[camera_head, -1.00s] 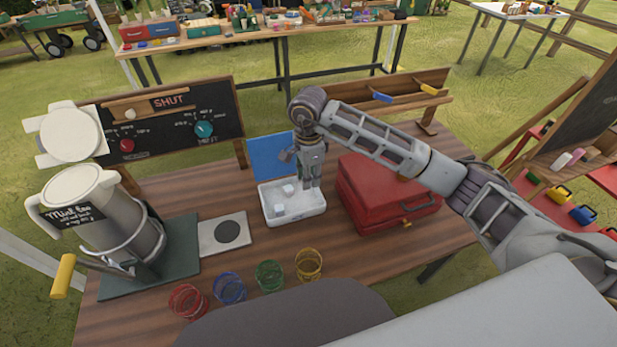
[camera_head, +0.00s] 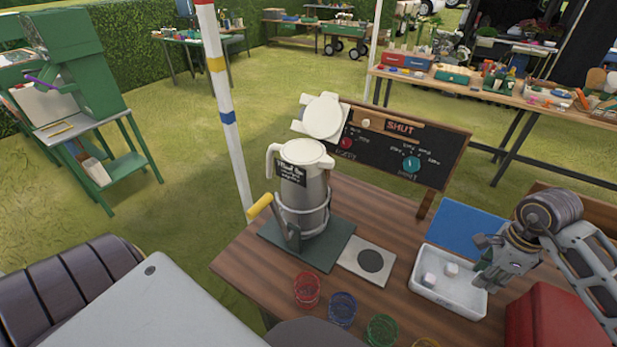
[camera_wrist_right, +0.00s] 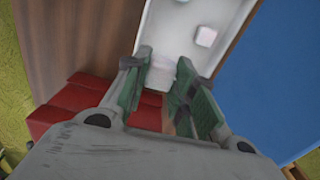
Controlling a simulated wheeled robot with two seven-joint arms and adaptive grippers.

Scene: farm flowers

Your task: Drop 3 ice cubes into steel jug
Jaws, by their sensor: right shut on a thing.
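The steel jug (camera_head: 304,195), with a white top and a dark label, stands upright in a tilting frame with a yellow handle (camera_head: 260,205). Whether its top is open inside cannot be told. Two ice cubes, one (camera_head: 429,280) and another (camera_head: 452,268), lie in the white tray (camera_head: 447,302). My right gripper (camera_head: 484,281) is low at the tray's right side. In the right wrist view its green-padded fingers (camera_wrist_right: 165,62) are shut on a pale ice cube (camera_wrist_right: 162,75), partly hidden between them. My left gripper is out of view.
A square plate with a dark disc (camera_head: 352,272) lies between jug and tray. A red box (camera_head: 550,318) is right of the tray. Several coloured wire baskets, one blue (camera_head: 342,308), line the front edge. A sign board (camera_head: 400,150) and a striped pole (camera_head: 228,118) stand behind.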

